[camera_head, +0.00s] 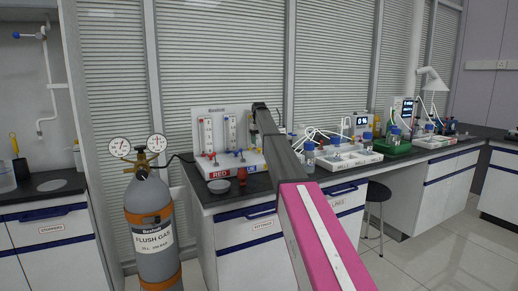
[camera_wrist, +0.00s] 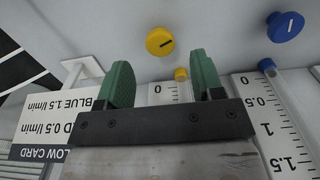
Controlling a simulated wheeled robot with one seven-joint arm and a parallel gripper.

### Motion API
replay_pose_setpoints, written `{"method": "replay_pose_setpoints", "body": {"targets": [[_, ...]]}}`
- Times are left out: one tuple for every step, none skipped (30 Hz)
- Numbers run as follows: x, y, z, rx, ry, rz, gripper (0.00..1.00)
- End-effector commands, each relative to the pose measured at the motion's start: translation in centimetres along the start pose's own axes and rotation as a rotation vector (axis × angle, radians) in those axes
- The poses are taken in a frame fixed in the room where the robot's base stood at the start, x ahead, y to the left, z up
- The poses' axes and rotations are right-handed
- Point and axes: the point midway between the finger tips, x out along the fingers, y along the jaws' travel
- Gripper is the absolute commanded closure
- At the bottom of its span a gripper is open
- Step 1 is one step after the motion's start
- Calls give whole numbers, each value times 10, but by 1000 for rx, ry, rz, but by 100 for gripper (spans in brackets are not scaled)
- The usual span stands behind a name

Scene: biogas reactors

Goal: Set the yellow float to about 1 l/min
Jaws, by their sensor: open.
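In the wrist view the yellow knob (camera_wrist: 160,41), with a dark mark on its face, lies just beyond and between my gripper's fingertips (camera_wrist: 160,60). The two green fingers are apart, with nothing seen held. A small yellow piece (camera_wrist: 181,74), apparently the yellow float, sits near the 0 of a white scale (camera_wrist: 157,93); my gripper hides the rest of that scale. In the head view the flowmeter panel (camera_head: 225,111) stands on the bench, its right part behind my arm.
A blue knob (camera_wrist: 286,26) and a scale marked 0 to 1.5 (camera_wrist: 265,118) are on the right. A flow card (camera_wrist: 50,125) on the left reads blue 1.5 l/min.

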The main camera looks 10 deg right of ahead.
Motion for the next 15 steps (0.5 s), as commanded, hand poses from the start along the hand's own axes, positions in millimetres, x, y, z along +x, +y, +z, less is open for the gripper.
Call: {"method": "replay_pose_setpoints", "body": {"targets": [[11,0,1,0,-2,-1,39],[16,0,1,0,-2,-1,39],[22,0,1,0,-2,-1,39],[26,0,1,0,-1,0,39],[30,0,1,0,-1,0,39],[34,0,0,0,-1,0,39],[37,0,0,0,-1,0,39],[39,0,0,0,-1,0,39],[41,0,0,0,-1,0,39],[42,0,0,0,-1,0,39],[42,0,0,0,-1,0,39],[43,0,0,0,0,0,39],[43,0,0,0,0,0,39],[42,0,0,0,0,0,39],[42,0,0,0,0,0,39]]}}
